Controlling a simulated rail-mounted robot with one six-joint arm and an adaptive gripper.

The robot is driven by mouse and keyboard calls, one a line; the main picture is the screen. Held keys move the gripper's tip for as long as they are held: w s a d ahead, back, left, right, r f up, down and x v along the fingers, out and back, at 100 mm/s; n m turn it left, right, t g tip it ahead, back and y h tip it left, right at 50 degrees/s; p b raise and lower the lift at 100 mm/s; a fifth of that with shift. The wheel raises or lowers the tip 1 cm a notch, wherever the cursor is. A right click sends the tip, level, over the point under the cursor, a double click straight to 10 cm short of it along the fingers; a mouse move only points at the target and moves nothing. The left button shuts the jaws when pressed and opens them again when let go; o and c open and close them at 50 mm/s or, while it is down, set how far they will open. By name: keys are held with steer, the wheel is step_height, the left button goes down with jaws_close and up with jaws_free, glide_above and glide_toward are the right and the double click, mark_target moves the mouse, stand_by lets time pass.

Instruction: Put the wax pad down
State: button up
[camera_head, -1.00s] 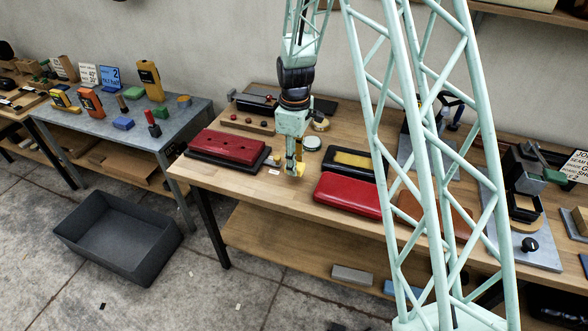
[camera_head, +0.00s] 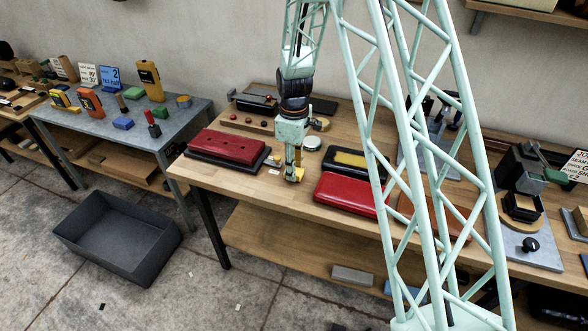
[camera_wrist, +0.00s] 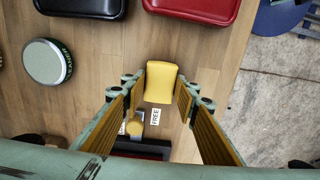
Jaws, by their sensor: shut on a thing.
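My gripper (camera_head: 294,172) is low over the wooden bench (camera_head: 235,183), between the two red pads. In the wrist view my gripper (camera_wrist: 160,92) has its fingers on either side of a yellow block, which looks like the wax pad (camera_wrist: 160,80), and is shut on it. In the head view the pad is mostly hidden by the fingers. I cannot tell whether its underside touches the bench. A small card reading "FREE" (camera_wrist: 155,117) lies on the bench beside the fingers.
A red tufted pad (camera_head: 228,146) lies left and a plain red pad (camera_head: 345,194) right. The bench's front edge is close. A grey bin (camera_head: 118,238) stands on the floor.

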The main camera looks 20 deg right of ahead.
steer(key=shift+f, duration=0.15)
steer(key=o, duration=0.9)
steer(key=shift+r+p, duration=0.55)
steer(key=shift+r, duration=5.6)
steer(key=shift+r, duration=0.1)
